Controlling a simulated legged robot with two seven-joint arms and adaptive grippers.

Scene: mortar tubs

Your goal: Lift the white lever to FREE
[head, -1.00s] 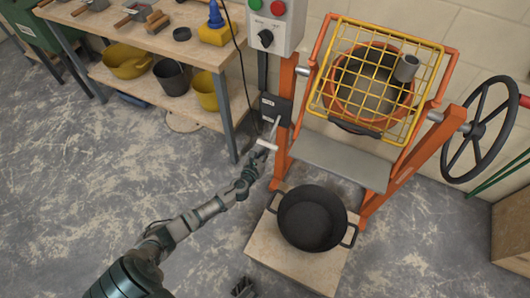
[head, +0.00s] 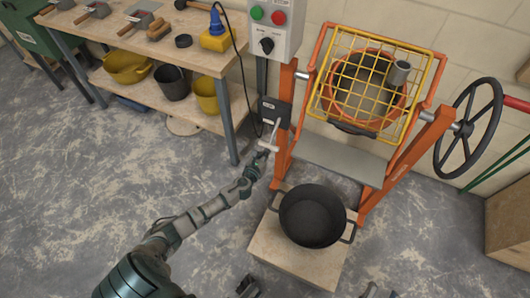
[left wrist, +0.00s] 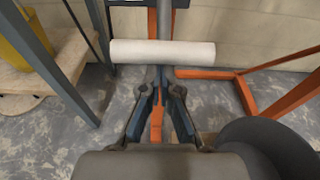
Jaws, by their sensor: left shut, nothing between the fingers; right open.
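The white lever handle (head: 267,147) is a short crossbar on a thin rod below a dark box (head: 274,111) on the orange frame's left post. In the left wrist view the white bar (left wrist: 162,52) lies level across the upper middle, just beyond the fingertips. My left gripper (head: 259,160) is just below the bar in the head view. It is shut and empty, and its fingers (left wrist: 161,95) point at the rod behind the bar. Contact cannot be made out. My right gripper (head: 381,292) shows only its open fingertips at the bottom edge. The box's lettering is too small to read.
An orange tilting stand holds a tub under a yellow grid (head: 365,85), with a handwheel (head: 468,128) at right. A black tub (head: 312,217) stands on a pale board below. A workbench (head: 150,40) is at left. The floor at left is clear.

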